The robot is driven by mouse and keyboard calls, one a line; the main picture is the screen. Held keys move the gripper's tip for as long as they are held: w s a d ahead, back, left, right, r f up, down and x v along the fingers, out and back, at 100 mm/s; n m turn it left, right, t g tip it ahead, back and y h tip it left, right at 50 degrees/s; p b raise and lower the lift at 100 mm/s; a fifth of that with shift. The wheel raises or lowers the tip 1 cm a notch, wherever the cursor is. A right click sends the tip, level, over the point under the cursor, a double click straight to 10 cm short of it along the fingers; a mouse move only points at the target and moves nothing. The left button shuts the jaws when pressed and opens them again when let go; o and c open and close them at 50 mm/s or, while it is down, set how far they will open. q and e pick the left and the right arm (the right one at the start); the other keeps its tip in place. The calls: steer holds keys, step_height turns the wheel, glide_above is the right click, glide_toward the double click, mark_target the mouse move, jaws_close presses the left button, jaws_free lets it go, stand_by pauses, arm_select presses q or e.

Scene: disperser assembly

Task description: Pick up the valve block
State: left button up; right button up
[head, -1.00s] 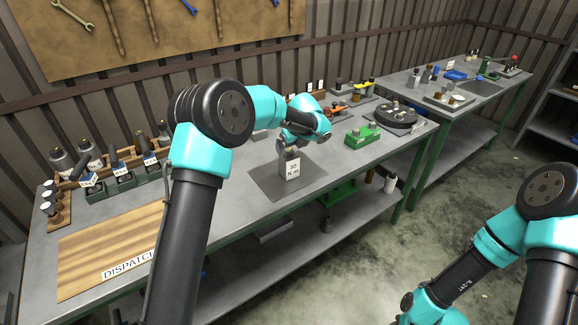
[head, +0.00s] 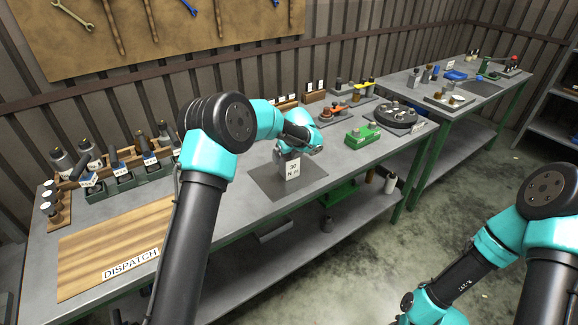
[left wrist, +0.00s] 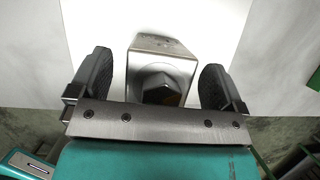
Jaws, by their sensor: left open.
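The valve block (head: 292,171) is a grey block with a white label reading "30 N m" on its front. It stands upright on a dark square mat (head: 313,183) on the near bench. My left gripper (head: 287,156) is over the top of the block and hides part of it. In the left wrist view, the block (left wrist: 164,58) with a hexagonal nut on it lies between the two open fingers (left wrist: 156,80), with gaps showing on both sides. My right arm is at the lower right of the head view; its gripper is out of sight.
A green box (head: 362,136) and a round dark fixture (head: 396,114) stand right of the mat. A wooden dispatch board (head: 110,245) lies front left. A rack of bottles and tools (head: 125,180) stands behind it. Bare bench lies between board and mat.

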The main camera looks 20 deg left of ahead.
arm_select(q)
steer(key=shift+c, duration=0.4)
steer(key=shift+r, duration=0.1)
steer(key=c, duration=1.6)
steer(key=shift+r, duration=0.15)
steer(key=shift+r, duration=1.7)
steer(key=s+d, duration=0.2)
steer(key=s, duration=0.5)
steer(key=s+d+r, duration=0.1)
steer(key=s+d, duration=0.1)
steer(key=s, duration=0.6)
steer(key=shift+s+d+r, duration=0.15)
steer(key=shift+d, duration=0.1)
